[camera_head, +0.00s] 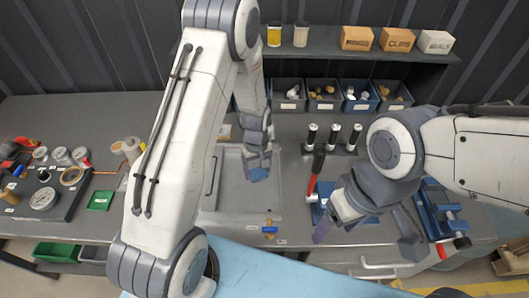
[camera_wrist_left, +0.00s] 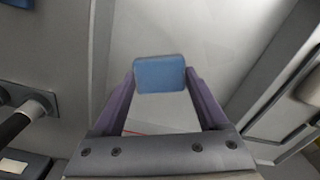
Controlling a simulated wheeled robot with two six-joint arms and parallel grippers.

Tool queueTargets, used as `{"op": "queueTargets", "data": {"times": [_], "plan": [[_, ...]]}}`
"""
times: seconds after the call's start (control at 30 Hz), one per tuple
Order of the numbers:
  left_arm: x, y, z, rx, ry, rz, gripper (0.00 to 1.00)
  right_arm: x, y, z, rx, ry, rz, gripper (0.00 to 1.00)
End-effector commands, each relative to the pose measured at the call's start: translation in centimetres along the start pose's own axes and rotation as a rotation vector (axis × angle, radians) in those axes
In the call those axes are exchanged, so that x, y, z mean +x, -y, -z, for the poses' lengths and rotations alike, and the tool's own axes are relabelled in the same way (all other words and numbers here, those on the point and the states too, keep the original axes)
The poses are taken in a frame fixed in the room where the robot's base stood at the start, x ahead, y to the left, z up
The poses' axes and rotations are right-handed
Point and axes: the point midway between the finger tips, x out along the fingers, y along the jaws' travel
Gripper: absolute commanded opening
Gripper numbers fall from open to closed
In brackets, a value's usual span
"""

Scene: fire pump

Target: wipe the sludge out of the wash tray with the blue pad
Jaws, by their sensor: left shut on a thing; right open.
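The blue pad (camera_head: 259,174) is between the fingertips of my left gripper (camera_head: 258,162), over the wash tray. In the left wrist view the pad (camera_wrist_left: 160,74) is gripped between the two purple fingers. The wash tray (camera_head: 240,215) is a shallow grey basin in the middle of the bench; my left arm hides part of its left side. Its pale floor (camera_wrist_left: 195,35) fills the middle of the left wrist view. I cannot tell whether the pad touches the floor. No sludge can be made out. My right gripper (camera_head: 365,238) is open and empty, right of the tray.
A rack with black-and-white handled tools (camera_head: 333,135) and a red-handled tool (camera_head: 314,170) stand right of the tray. Blue fixtures (camera_head: 438,212) lie further right. Parts bins (camera_head: 322,95) line the back.

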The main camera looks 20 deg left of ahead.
Motion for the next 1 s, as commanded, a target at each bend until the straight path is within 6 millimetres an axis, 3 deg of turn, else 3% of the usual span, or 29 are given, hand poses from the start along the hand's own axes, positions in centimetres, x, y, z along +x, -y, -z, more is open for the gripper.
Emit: {"op": "queueTargets", "data": {"times": [0.17, 0.23, 0.3, 1.0], "plan": [[0.0, -0.5, -0.6, -0.012, 0.001, 0.001, 0.24, -0.1, 0.0, 0.0, 0.0, 0.0, 0.0, 0.68], [-0.8, -0.4, -0.5, -0.014, 0.002, 0.001, 0.24, -1.1, 0.1, 0.0, 0.0, 0.0, 0.0, 0.68], [-2.9, -0.3, -0.4, -0.016, -0.003, -0.003, 0.24, -1.6, 0.1, 0.1, 0.001, 0.0, 0.0, 0.68], [-8.2, 0.0, -0.3, -0.019, 0.0, 0.0, 0.24, -6.0, 0.4, 0.3, -0.005, 0.0, 0.0, 0.68]]}}
